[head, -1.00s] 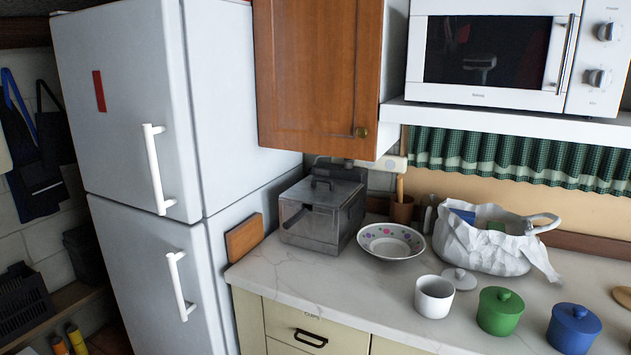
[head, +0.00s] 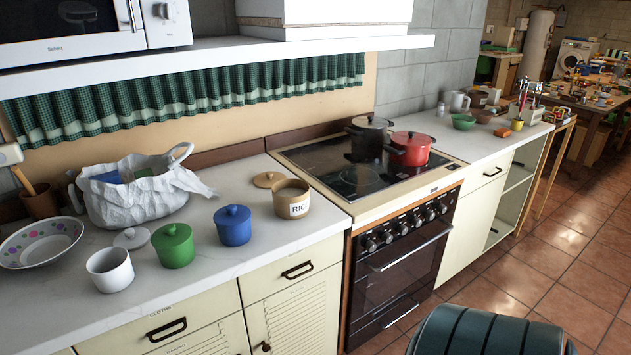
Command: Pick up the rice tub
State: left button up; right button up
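The rice tub (head: 292,202) is a tan, open-topped round tub with a white label reading RICE. It stands upright on the white marble counter (head: 60,318), near the counter's right end beside the stove. A tan round lid (head: 268,180) lies on the counter just behind and left of it. Neither of my grippers shows in the head view.
A blue lidded tub (head: 233,225), a green lidded tub (head: 173,246) and an open white tub (head: 110,270) stand left of it. A crumpled white bag (head: 135,203) is behind them. The stove (head: 372,172) holds a black pot (head: 369,138) and a red pot (head: 409,149). A shelf (head: 225,55) overhangs the counter.

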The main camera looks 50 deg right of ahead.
aim_at(291, 196)
jog(key=z, duration=1.55)
